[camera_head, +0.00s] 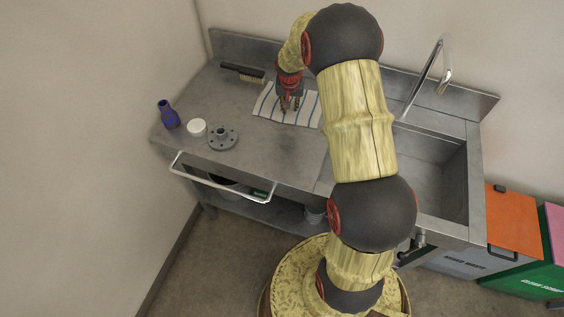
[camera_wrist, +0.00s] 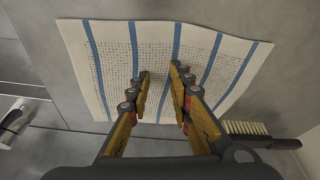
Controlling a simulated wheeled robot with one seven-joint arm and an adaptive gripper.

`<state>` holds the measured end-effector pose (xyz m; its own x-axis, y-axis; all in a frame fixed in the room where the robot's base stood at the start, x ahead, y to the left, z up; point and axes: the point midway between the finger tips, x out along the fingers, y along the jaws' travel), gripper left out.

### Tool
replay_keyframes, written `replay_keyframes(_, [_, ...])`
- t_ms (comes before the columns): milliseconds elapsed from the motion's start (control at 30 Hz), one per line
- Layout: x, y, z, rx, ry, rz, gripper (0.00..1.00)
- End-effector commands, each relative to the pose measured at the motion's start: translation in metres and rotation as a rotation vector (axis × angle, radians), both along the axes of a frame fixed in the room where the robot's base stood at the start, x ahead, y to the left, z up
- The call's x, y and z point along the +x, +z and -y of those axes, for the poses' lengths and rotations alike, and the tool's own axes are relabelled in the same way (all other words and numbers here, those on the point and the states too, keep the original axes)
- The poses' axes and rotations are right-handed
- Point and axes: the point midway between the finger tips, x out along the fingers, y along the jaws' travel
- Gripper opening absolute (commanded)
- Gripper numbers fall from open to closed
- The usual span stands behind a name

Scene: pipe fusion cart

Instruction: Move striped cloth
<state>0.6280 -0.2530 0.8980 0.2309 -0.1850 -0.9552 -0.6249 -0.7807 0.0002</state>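The striped cloth (camera_head: 266,104) is white with blue stripes and lies spread on the steel counter, near the back and left of the sink. In the wrist view the cloth (camera_wrist: 222,62) looks mostly flat, with a slightly wavy edge. My gripper (camera_head: 290,104) is over the cloth, pointing down. In the wrist view my gripper (camera_wrist: 161,72) has its two fingers apart, with striped cloth visible between them. Nothing is held. I cannot tell whether the fingertips touch the cloth. My arm hides the cloth's right part in the head view.
A brush (camera_head: 242,72) lies behind the cloth. A blue bottle (camera_head: 169,115), a white round item (camera_head: 196,127) and a grey flange (camera_head: 222,138) stand at left. The sink (camera_head: 450,190) and faucet (camera_head: 440,68) are right. The counter (camera_head: 285,150) in front of the cloth is clear.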

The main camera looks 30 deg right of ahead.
Motion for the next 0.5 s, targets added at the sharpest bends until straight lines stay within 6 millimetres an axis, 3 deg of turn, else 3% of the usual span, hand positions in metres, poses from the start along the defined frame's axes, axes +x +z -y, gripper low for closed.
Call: replay_keyframes(500, [-0.027, -0.002, -0.021, 0.001, 0.000, -0.003, 0.21])
